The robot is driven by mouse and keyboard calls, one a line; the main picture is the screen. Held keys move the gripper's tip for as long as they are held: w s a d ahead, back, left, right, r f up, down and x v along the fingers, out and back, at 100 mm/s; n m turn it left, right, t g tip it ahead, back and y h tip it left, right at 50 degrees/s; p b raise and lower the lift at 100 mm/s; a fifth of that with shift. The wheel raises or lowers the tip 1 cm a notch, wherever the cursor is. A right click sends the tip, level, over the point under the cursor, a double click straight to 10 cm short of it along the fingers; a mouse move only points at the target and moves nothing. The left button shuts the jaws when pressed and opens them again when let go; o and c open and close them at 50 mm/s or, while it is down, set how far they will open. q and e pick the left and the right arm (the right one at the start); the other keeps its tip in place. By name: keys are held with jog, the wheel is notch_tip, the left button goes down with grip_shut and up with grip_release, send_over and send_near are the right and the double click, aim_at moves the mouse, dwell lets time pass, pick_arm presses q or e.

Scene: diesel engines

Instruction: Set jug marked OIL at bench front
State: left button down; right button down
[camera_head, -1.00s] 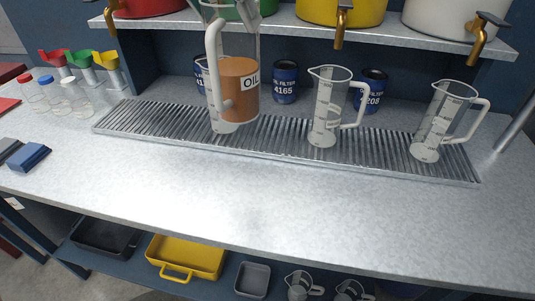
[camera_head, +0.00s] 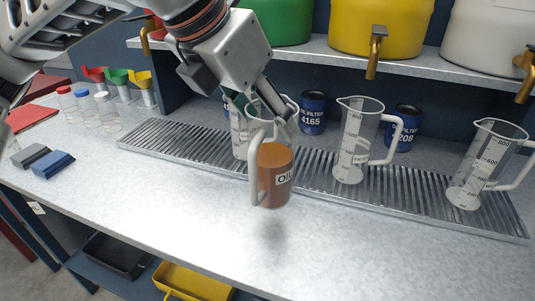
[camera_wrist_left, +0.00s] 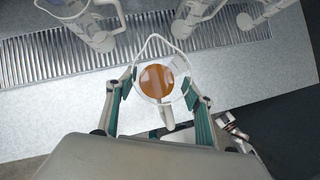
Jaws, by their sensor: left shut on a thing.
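The jug marked OIL (camera_head: 274,178) is clear with a white handle and amber oil inside. My left gripper (camera_head: 268,112) is shut on it near its rim, and in the left wrist view the fingers (camera_wrist_left: 160,98) lie on both sides of it. The jug hangs roughly upright above the bench (camera_head: 190,205), in front of the drain grate, with a soft shadow below it. The bench front edge runs below it in the head view. My right gripper is not in view.
Empty jugs stand on the grate (camera_head: 415,193): one behind the held jug (camera_head: 240,135), one in the middle (camera_head: 352,150), one at right (camera_head: 478,170). Blue filter cans (camera_head: 313,115) stand behind. Blue and grey blocks (camera_head: 52,164) lie at left. The front bench strip is clear.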

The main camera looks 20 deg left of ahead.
aim_at(265, 153)
pick_arm(q)
jog(key=shift+f, duration=1.2)
notch_tip(265, 153, down, 4)
jog(key=shift+b, duration=0.65)
jog(key=shift+f, duration=0.2)
jog(key=shift+r, duration=0.15)
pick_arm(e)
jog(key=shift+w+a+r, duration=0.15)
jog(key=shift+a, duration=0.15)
pick_arm(q)
jog(key=c, duration=0.9)
grip_release()
jog(key=shift+f, duration=0.2)
